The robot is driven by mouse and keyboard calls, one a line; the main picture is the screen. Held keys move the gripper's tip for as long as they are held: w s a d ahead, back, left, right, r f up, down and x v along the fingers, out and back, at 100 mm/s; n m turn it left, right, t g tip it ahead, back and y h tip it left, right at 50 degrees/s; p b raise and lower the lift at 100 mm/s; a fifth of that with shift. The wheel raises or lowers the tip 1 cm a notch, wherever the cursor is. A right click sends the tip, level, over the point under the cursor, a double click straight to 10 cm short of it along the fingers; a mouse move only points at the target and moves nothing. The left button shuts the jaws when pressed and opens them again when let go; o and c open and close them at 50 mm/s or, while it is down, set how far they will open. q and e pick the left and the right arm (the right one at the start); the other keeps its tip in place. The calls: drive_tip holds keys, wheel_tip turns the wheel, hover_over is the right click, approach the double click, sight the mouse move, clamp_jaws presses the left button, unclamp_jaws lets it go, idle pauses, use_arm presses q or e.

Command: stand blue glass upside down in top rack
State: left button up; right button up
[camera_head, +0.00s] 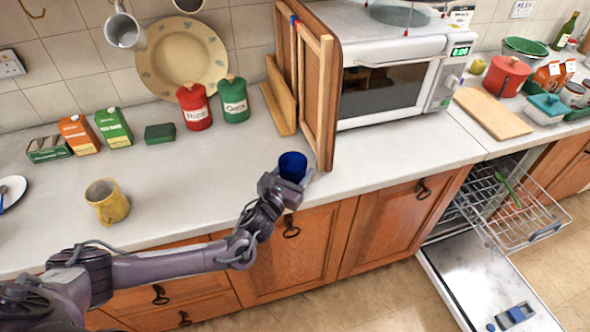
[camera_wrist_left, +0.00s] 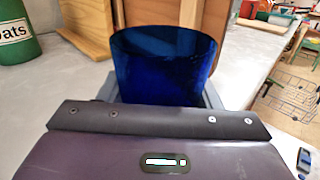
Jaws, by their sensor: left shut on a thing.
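The blue glass (camera_head: 292,163) is upright, its open mouth facing up, at the front edge of the counter beside the wooden boards. My left gripper (camera_head: 295,180) is shut on it. In the left wrist view, the glass (camera_wrist_left: 163,65) stands between the fingers, and its lower part is hidden. I cannot tell whether its base touches the counter. The top rack (camera_head: 545,224) of the open dishwasher is pulled out at the right, well away from the glass. A green utensil (camera_head: 508,188) lies in the rack. My right gripper is not in view.
A wooden framed panel (camera_head: 315,95) stands just behind the glass, next to the microwave (camera_head: 390,80). A yellow mug (camera_head: 107,202) is on the counter at left. The dishwasher door (camera_head: 480,280) lies lowered below the rack. The counter before the microwave is clear.

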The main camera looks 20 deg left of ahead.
use_arm(q)
drive_tip(key=o, duration=1.2)
drive_tip(key=shift+f, duration=0.1)
